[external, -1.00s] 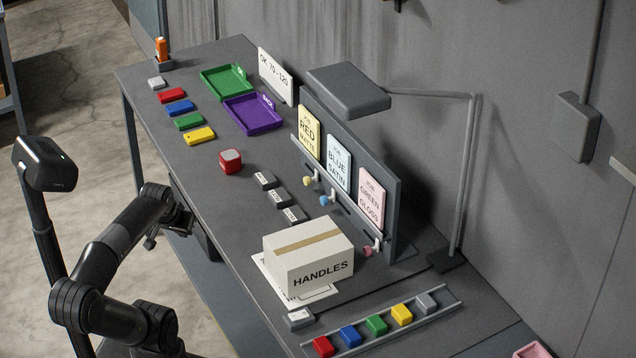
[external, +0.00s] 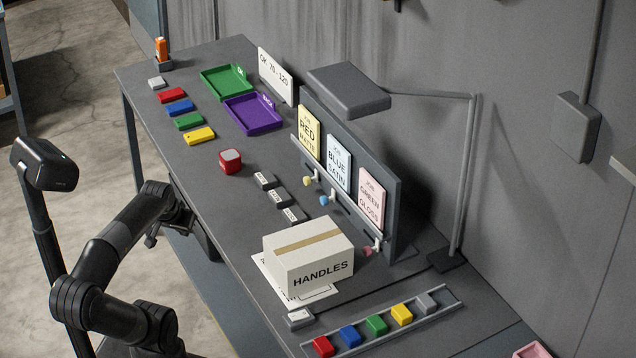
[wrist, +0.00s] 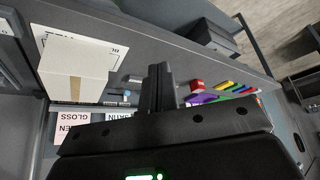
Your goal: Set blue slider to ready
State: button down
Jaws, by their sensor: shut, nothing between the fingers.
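The blue slider knob (external: 324,200) sits on the front of the grey rack (external: 398,215), below the blue card reading JOB BLUE SATIN (external: 339,165). A small white lever shows just beside the knob. The blue knob also appears small in the wrist view (wrist: 127,94), left of my gripper. My gripper (wrist: 158,68) is shut and empty, with its dark fingers together in the middle of that view. It is apart from the slider. In the external view my arm is at the left, off the table's front edge, and the fingers are hard to make out. Any ready mark is unreadable.
A yellow knob (external: 307,181) and a pink knob (external: 368,252) flank the blue one. The HANDLES box (external: 308,262) stands in front of the rack's right end. Several small labelled blocks, a red block (external: 230,161) and a lamp (external: 348,90) are nearby.

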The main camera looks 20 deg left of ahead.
jog(key=w+d+r+m+g+h, duration=0.1)
jog(key=w+d+g+h, duration=0.2)
jog(key=w, duration=0.9)
jog(key=w+d+m+g+h, duration=0.1)
jog(key=w+d+h, duration=0.3)
jog(key=w, duration=0.8)
jog(key=w+d+f+m+h, duration=0.1)
jog(key=w+f+h, duration=0.2)
jog(key=w, duration=0.8)
jog(key=w+d+f+m+h, duration=0.1)
jog(key=w+f+h, duration=0.2)
jog(key=w+f, duration=0.5)
jog(key=w, duration=0.3)
jog(key=shift+d, duration=0.35)
jog(key=shift+w+d, duration=0.1)
jog(key=x, duration=1)
jog(key=shift+s+d, duration=0.2)
jog(key=shift+s, duration=0.05)
jog(key=shift+s+d+f, duration=0.65)
jog(key=shift+s, duration=0.1)
jog(key=shift+s+d+f, duration=0.3)
jog(key=shift+s, duration=0.05)
